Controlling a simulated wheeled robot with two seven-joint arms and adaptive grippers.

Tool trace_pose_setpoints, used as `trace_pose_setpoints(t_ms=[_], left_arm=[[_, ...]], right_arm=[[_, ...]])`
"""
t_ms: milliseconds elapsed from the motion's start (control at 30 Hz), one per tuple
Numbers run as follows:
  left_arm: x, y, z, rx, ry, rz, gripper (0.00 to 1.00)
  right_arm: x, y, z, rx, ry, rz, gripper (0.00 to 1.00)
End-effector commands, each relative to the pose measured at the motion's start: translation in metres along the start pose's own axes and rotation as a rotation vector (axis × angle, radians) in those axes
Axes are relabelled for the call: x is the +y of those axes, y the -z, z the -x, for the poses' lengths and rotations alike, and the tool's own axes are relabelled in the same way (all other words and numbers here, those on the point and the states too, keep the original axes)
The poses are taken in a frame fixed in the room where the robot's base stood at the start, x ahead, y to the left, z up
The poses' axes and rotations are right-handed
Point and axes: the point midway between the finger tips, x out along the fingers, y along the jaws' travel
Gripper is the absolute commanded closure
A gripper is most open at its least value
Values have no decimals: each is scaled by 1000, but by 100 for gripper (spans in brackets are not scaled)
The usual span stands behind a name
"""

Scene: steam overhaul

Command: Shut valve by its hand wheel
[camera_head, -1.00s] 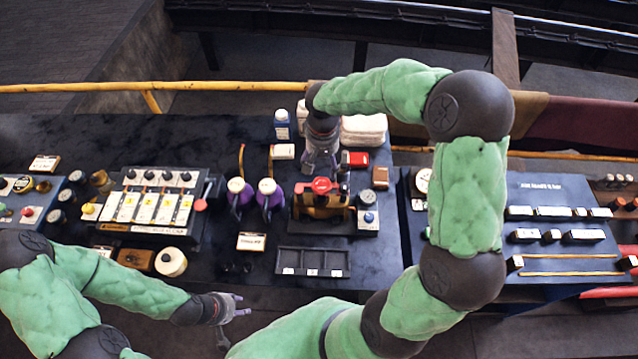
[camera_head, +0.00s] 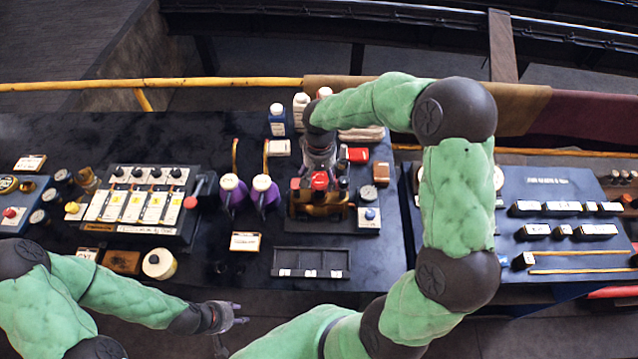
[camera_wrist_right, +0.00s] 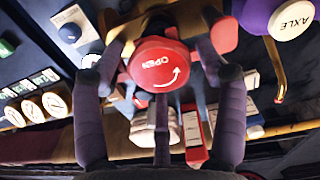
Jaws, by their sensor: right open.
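The valve (camera_head: 318,205) is a brass-coloured body on a dark base with a red hand wheel (camera_head: 320,181) on top. In the right wrist view the red wheel (camera_wrist_right: 158,64) faces me, and its round hub bears the word OPEN and a curved arrow. My right gripper (camera_head: 320,168) is directly over the wheel, pointing down. Its open fingers (camera_wrist_right: 160,75) spread around the hub, two at the sides and one below in the picture; I cannot tell whether they touch. My left gripper (camera_head: 238,315) is open and empty, in front of the bench, away from the valve.
Two purple-bodied oil cans (camera_head: 263,190) stand left of the valve, and one cap reads AXLE (camera_wrist_right: 292,20). A gauge block (camera_head: 368,215) sits at its right. An empty dark tray (camera_head: 312,254) lies in front. Bottles (camera_head: 277,122) and a red box (camera_head: 358,155) are behind.

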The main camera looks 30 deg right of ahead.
Motion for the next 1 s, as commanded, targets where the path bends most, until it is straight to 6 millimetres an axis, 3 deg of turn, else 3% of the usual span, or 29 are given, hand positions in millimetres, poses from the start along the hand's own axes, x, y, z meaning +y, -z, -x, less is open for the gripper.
trace_pose_setpoints(t_ms=[167, 333, 533, 767, 833, 900, 1000], left_arm=[[0, 0, 1, 0, 0, 0, 60], [0, 0, 1, 0, 0, 0, 60], [-1, 0, -2, 0, 0, 0, 60], [-6, 1, -18, 0, 0, 0, 60], [-8, 1, -22, 0, 0, 0, 60], [-9, 1, -26, 0, 0, 0, 60], [-10, 1, -28, 0, 0, 0, 60]], right_arm=[[0, 0, 1, 0, 0, 0, 27], [0, 0, 1, 0, 0, 0, 75], [0, 1, 0, 2, 0, -22, 75], [0, 1, -2, 2, 0, -247, 75], [0, 1, -2, 2, 1, -329, 78], [1, 0, -2, 2, 1, -401, 88], [1, 0, -1, -1, -1, -470, 93]])
